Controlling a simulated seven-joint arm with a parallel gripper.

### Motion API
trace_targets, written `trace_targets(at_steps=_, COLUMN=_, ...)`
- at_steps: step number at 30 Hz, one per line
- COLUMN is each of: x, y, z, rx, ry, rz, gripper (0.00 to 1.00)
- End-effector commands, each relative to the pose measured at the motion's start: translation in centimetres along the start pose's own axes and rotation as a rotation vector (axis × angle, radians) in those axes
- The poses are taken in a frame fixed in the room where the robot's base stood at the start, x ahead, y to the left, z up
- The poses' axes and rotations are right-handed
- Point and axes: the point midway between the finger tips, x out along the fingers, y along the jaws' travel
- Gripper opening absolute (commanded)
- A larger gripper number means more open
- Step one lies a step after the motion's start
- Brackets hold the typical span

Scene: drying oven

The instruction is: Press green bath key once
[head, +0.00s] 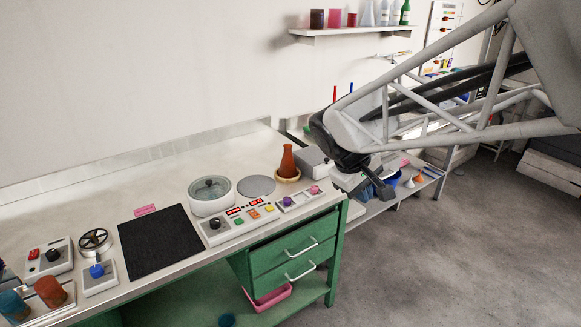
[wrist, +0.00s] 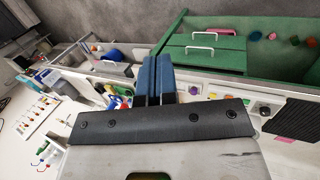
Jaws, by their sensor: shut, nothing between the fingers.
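The green key (head: 240,221) is a small square button on a sloped white panel (head: 226,231) in front of the round white bath (head: 192,205). It sits left of the orange key (head: 254,213) and the yellow key (head: 268,208), right of a black knob (head: 215,223). My gripper (head: 386,194) is far to the right of it, beyond the bench's right end, in the head view. In the wrist view its blue fingers (wrist: 158,62) are shut and empty.
An orange-brown flask (head: 288,163) and a grey box (head: 312,163) stand at the bench's right end. A small panel with purple and pink knobs (head: 299,199) is right of the keys. A black mat (head: 160,245) lies left. Green drawers (head: 290,250) are below.

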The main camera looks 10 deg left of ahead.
Motion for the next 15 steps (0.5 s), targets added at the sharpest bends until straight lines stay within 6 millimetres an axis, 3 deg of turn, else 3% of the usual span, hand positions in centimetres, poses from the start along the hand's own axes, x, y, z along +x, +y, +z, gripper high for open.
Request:
trace_targets(at_steps=1, x=0.1, y=-0.4, z=-1.6, rx=-0.039, ry=-0.003, rz=0.014, gripper=0.00)
trace_targets(at_steps=8, x=0.5, y=-2.0, z=-8.0, rx=-0.199, ry=-0.017, rz=0.087, gripper=0.00)
trace_targets(at_steps=15, x=1.1, y=-4.8, z=-14.8, rx=-0.367, ry=-0.027, rz=0.168, gripper=0.00)
